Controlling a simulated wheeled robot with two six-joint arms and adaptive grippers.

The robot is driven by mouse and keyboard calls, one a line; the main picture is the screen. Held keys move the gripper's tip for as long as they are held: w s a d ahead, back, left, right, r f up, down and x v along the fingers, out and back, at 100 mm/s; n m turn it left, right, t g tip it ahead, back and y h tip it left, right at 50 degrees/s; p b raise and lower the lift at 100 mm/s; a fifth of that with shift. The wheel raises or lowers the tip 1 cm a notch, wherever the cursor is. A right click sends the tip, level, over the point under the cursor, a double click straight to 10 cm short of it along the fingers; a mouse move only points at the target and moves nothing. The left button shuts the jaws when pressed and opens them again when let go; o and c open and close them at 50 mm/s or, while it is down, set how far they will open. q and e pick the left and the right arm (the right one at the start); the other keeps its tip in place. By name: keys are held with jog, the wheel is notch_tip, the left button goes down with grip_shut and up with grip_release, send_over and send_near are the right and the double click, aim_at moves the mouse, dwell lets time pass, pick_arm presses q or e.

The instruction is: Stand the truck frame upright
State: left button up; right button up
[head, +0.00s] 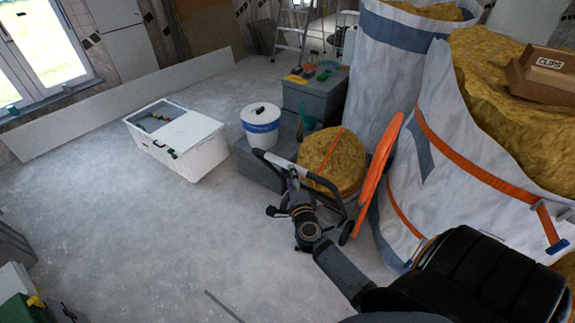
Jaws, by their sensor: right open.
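The truck frame (272,158) is a dark tubular frame in the middle of the head view. It leans at a low slant in front of a yellow insulation roll, its lower end near the orange disc. My right gripper (291,190) overlaps the frame's near side, with its arm coming in from the lower right. Its jaws are open. I cannot tell whether it touches the frame, and the gripper hides part of the tubing. My left gripper is not in view.
A yellow roll (336,155), an orange disc (377,165) and tall insulation sacks (432,185) crowd the right. A white bucket (261,127), grey box (318,97) and white crate (198,152) stand behind. The floor (130,230) at left is mostly clear.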

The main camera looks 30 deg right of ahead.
jog(key=x, duration=0.7)
jog(key=shift+s, duration=0.1)
grip_shut()
